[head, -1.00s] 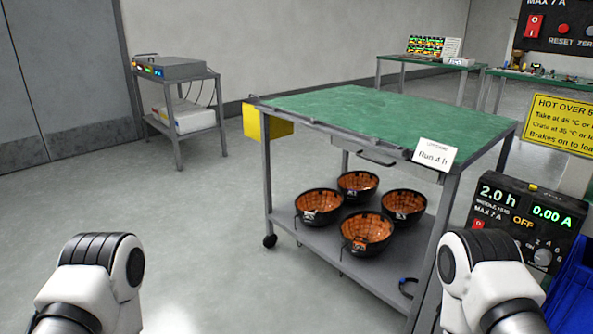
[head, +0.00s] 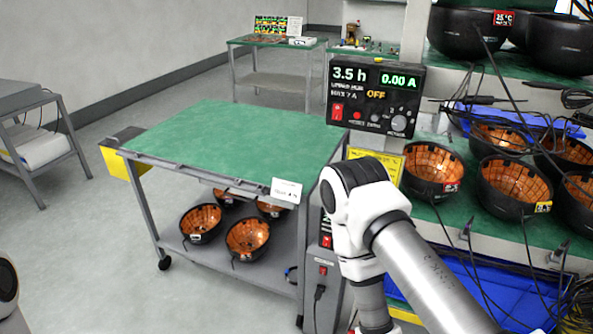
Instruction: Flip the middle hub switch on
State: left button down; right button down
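The middle hub is a black box mostly hidden behind my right arm. Only its left edge shows in the head view, with a red switch (head: 326,241) on it. Its display is covered now, and I cannot tell the switch's position. Above it the upper hub (head: 375,97) reads 3.5 h, 0.00 A and OFF, with a red switch (head: 337,112) at its left. My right arm stands in front of the rack post, its gripper out of the picture. Only a bit of my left arm shows at the left edge; its gripper is out of view.
The rack shelf (head: 428,208) at right carries several orange-lined black bowls and loose cables. A green-topped cart (head: 235,145) with bowls below stands left of the rack. A lower panel (head: 322,285) has another red switch and a plugged cable.

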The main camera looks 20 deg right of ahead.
aim_at(327, 240)
jog(key=z, duration=1.1)
